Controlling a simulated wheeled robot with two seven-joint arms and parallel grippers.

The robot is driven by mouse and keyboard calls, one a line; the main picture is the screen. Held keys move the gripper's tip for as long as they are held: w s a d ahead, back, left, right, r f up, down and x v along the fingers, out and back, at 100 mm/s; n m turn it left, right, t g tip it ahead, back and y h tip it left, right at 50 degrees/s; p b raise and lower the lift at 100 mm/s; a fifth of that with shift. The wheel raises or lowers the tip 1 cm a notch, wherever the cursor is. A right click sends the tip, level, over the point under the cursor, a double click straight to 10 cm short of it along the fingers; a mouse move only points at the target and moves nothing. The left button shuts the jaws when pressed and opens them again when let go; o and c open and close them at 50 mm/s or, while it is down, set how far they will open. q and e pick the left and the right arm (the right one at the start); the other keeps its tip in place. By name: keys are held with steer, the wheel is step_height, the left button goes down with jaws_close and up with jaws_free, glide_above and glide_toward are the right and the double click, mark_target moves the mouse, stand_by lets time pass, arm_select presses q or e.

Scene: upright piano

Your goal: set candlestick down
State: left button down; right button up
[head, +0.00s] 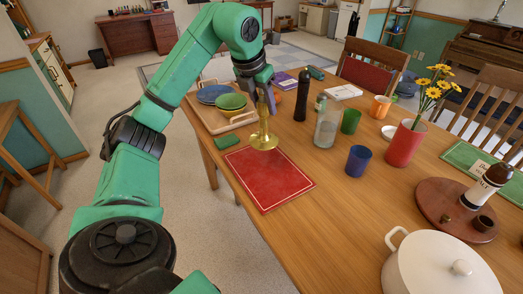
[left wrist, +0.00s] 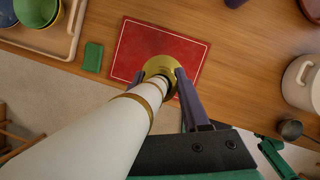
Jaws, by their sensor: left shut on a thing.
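My left gripper (head: 262,92) is shut on a brass candlestick (head: 264,138), held upright over the far edge of a red mat (head: 268,182) with a pale border. In the left wrist view, the fingers (left wrist: 184,97) stand on both sides of the stem. There the white candle (left wrist: 85,140) reaches toward the camera and the round brass base (left wrist: 161,65) covers part of the red mat (left wrist: 135,45). I cannot tell whether the base touches the mat.
A wooden tray (head: 206,123) with bowls and a green cloth (head: 227,142) lie left of the candlestick. A dark bottle (head: 301,97), glass jar (head: 327,124) and blue cup (head: 358,160) stand to its right. A white pot (head: 425,270) is at the near right. The mat's near part is bare.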

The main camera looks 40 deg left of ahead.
arm_select(q)
step_height(320, 180, down, 16)
steer(key=b, duration=0.2)
steer(key=shift+f+b, duration=0.15)
steer(key=shift+b, duration=0.25)
steer(key=c, duration=0.8)
jaws_free()
steer(key=shift+f, duration=0.1)
steer(key=o, duration=0.4)
